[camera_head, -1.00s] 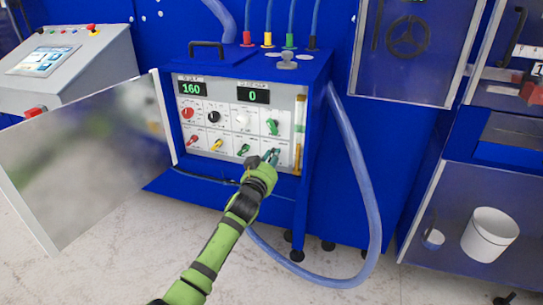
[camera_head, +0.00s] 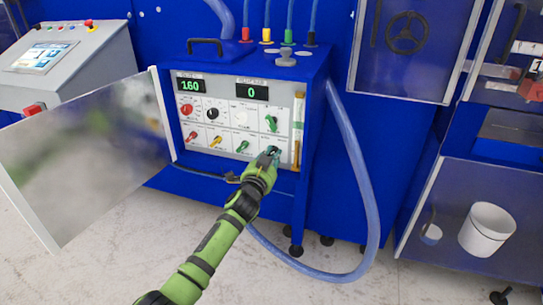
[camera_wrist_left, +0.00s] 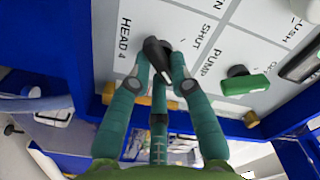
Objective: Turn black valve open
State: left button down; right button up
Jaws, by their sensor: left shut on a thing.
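The black valve (camera_wrist_left: 155,48) is a small dark handle on the white panel by the "HEAD 4" label in the left wrist view, close to the word "SHUT". My left gripper (camera_wrist_left: 160,66) has its teal fingers closed around it. In the head view my left gripper (camera_head: 270,153) is at the lower right of the control panel (camera_head: 238,146) and covers most of the valve. The valve's exact angle is hard to tell. My right gripper is not in view.
Red (camera_head: 191,137), yellow (camera_head: 215,141) and green (camera_head: 242,146) valves line the row to the left. A larger green handle (camera_head: 271,122) sits above. The cabinet door (camera_head: 85,155) stands open at left. A blue hose (camera_head: 352,150) hangs at right.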

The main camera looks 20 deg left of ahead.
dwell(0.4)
pick_arm(q)
jog(key=c, duration=1.1)
grip_release()
jog(key=shift+s, duration=0.1)
jog(key=s, duration=1.2)
jog(key=shift+a, duration=0.25)
jog(key=shift+w, duration=0.1)
